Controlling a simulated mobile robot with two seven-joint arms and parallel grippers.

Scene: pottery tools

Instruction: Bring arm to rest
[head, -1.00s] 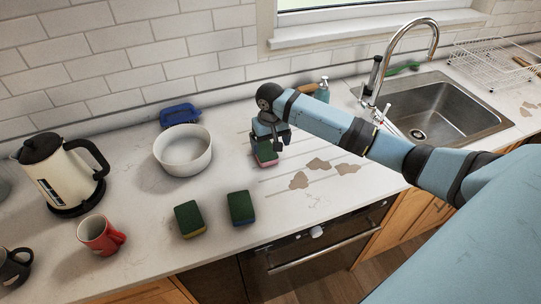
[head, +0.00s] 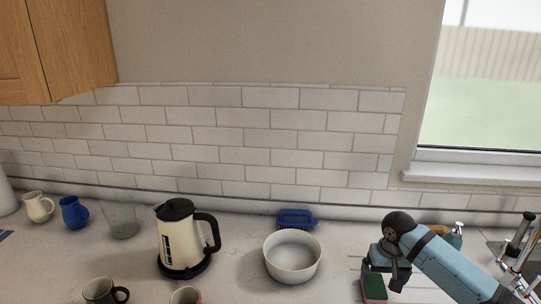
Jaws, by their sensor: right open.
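My right arm comes in from the lower right, and its blue and black gripper (head: 388,276) is low over the counter. The gripper is open. A green and pink sponge (head: 375,289) is directly beside and under the fingers, partly hidden by them. I cannot tell whether they touch it. My left gripper is not in view.
A white bowl (head: 292,258) stands left of the gripper, with a blue brush (head: 296,218) behind it. A cream kettle (head: 182,240), a glass beaker (head: 121,221) and several mugs (head: 74,213) stand further left. A soap bottle (head: 455,236) stands behind my arm.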

